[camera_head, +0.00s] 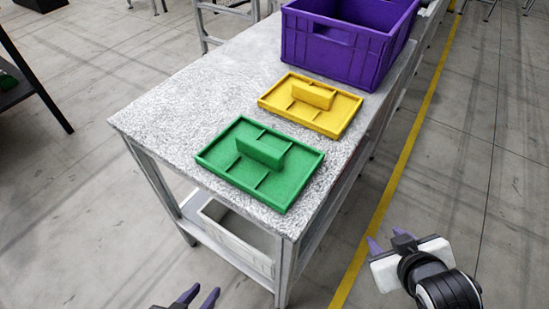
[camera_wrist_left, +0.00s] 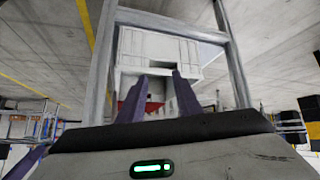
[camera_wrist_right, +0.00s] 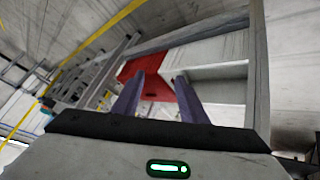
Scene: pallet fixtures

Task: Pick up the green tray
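The green tray (camera_head: 286,184) lies flat near the front end of the grey speckled table (camera_head: 170,110), with a raised block-like handle (camera_head: 260,151) across its middle. My left gripper (camera_head: 200,295) is low in front of the table, below the tray, apart from it. Its purple fingers are spread with nothing between them, also in the left wrist view (camera_wrist_left: 160,80). My right gripper (camera_head: 388,240) is to the right of the table over the floor, apart from the tray. Its fingers are spread and empty in the right wrist view (camera_wrist_right: 156,85).
A yellow tray (camera_head: 333,122) lies just behind the green one, with a small gap. A purple crate (camera_head: 335,62) stands behind that. A white bin (camera_head: 235,240) sits on the table's lower shelf, and a red bin (camera_wrist_right: 150,78) shows beside it.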

